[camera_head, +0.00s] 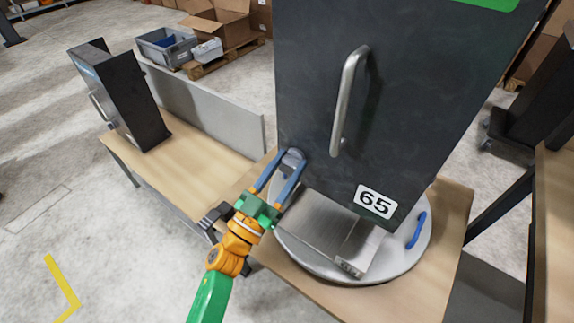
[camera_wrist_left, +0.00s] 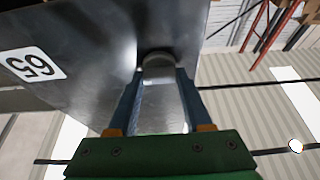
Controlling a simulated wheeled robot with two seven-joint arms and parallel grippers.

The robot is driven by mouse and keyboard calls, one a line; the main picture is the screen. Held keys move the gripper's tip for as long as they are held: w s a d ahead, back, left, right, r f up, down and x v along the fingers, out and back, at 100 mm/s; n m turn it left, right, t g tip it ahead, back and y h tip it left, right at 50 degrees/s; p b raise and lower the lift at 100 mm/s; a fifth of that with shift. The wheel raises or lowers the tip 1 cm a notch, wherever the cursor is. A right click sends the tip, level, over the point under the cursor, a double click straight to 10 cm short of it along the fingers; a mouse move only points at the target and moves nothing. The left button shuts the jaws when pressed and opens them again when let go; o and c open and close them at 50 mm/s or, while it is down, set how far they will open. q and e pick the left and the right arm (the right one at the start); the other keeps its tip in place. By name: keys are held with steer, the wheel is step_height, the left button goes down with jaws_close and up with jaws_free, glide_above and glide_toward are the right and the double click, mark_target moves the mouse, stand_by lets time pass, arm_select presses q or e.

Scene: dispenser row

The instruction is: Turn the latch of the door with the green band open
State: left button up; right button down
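The label also shows in the left wrist view (camera_wrist_left: 36,64). A grey latch with a rounded end (camera_head: 292,156) sits at the door's lower left corner. My left gripper (camera_head: 290,162) has its blue fingers on either side of the latch. In the left wrist view the latch (camera_wrist_left: 159,62) nearly fills the space between the fingertips (camera_wrist_left: 158,75); whether they grip it is unclear. My right gripper is out of view.
A round grey plate (camera_head: 408,262) with a blue handle (camera_head: 417,230) lies below the door on a wooden table (camera_head: 450,225). A smaller dark cabinet (camera_head: 130,95) stands on the table to the left, beside a grey panel (camera_head: 215,110). Boxes (camera_head: 215,20) stand behind.

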arm_select(q)
jaws_close()
steer(key=shift+m, duration=0.4)
steer(key=m+g+h, duration=0.1)
steer(key=m, duration=0.1)
steer(key=m+g+h, duration=0.1)
steer(key=m, duration=0.2)
steer(key=shift+a+m+g, duration=0.1)
steer(key=shift+m+g, duration=0.2)
steer(key=m+g, duration=0.1)
steer(key=m, duration=0.2)
steer(key=m+g+h+p, duration=0.1)
steer(key=m, duration=0.2)
steer(key=shift+w+r+g+h, duration=0.1)
steer(key=shift+g+h, duration=0.2)
steer(key=m+g+p, duration=0.2)
steer(key=m, duration=0.3)
steer(key=shift+r, duration=0.15)
steer(key=shift+m+g+y+p, duration=0.35)
steer(key=shift+m+p, duration=0.3)
steer(key=shift+m, duration=0.6)
steer(key=shift+m+g+y+p, duration=0.35)
steer(key=shift+m+p, duration=0.25)
steer(key=shift+m, duration=0.65)
